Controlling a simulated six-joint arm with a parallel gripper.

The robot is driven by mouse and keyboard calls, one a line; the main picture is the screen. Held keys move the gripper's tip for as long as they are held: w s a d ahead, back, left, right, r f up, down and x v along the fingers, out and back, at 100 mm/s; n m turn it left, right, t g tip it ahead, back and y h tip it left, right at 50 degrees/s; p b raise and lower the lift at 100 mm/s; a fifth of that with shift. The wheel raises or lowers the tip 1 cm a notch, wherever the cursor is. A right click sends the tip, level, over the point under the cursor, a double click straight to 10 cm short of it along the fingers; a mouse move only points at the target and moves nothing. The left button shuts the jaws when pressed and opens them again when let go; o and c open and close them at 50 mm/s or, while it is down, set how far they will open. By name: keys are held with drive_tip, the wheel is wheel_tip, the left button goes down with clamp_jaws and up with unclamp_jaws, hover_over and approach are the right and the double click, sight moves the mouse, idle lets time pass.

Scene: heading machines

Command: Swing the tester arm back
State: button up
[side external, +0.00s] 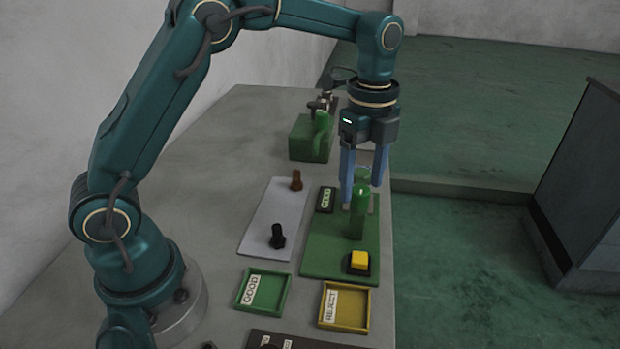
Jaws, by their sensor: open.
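The tester is a green base plate (320,262) with an upright green post (357,222) on it. A lighter green part, perhaps the tester arm (363,174), shows at the top of the post between my fingers. Its shape and direction are partly hidden. My gripper (363,194) points down with its blue fingers apart, one on each side of the post's top in this view. I cannot tell whether either finger touches it. A yellow button (359,259) and a GOOD label (326,199) sit on the same plate.
A grey plate (263,228) left of the tester bears a brown bolt (296,181) and a black bolt (278,237). A green GOOD tray (263,308) and a yellow REJECT tray (367,308) stand in front. A green machine (308,146) stands behind. The table's right edge is close.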

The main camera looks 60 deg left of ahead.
drive_tip(key=shift+f, duration=0.3)
clamp_jaws()
idle(1.3)
